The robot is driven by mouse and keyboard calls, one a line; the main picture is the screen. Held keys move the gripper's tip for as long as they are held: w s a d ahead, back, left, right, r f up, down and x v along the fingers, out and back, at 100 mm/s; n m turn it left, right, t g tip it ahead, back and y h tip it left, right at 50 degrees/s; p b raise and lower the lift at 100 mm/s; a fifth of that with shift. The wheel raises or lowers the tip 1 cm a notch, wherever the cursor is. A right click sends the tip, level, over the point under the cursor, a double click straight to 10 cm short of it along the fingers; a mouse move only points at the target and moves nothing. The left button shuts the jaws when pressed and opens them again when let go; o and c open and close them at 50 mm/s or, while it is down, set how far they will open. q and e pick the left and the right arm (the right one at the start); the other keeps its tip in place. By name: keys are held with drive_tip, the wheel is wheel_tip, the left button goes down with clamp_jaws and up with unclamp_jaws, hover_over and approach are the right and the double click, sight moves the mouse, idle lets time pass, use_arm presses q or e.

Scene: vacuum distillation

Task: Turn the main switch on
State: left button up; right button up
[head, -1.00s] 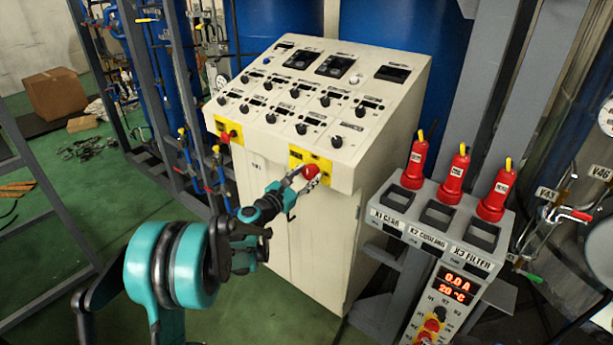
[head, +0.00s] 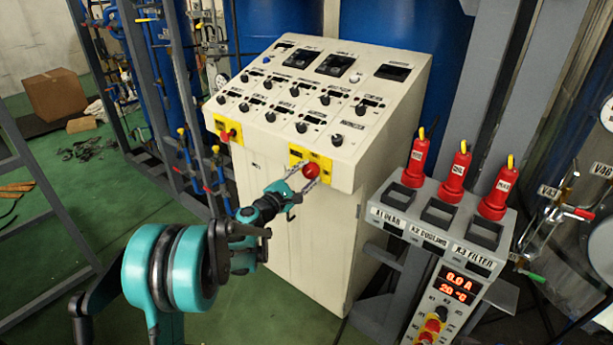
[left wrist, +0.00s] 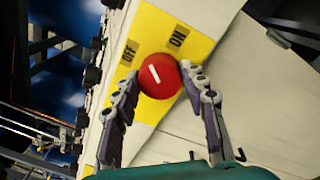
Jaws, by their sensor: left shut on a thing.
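The main switch is a red round knob (head: 312,171) with a white bar, on a yellow plate on the front edge of the cream control cabinet. In the left wrist view the knob (left wrist: 158,76) sits between my two fingers, and the plate (left wrist: 150,35) reads OFF and ON. The white bar slants to the upper left, toward the OFF side. My left gripper (head: 306,175) is shut on the knob, one finger on each side, as the left wrist view (left wrist: 160,80) also shows. My right gripper is not in view.
The cabinet top (head: 310,95) carries several small black knobs and displays. A second red knob (head: 226,136) is on its left yellow plate. A grey stand (head: 440,210) with red plugs stands at the right. Metal frames (head: 180,150) stand at the left.

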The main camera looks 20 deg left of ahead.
use_arm(q)
drive_tip(key=m, duration=0.5)
drive_tip(key=shift+f+m, duration=0.1)
drive_tip(key=shift+m, duration=0.3)
drive_tip(key=shift+m+h+b, duration=0.3)
drive_tip(key=shift+m+b, duration=0.1)
drive_tip(key=shift+m, duration=1.9)
drive_tip(key=o, duration=1.2)
drive_tip(key=shift+c, duration=0.2)
drive_tip(key=v, duration=1.2)
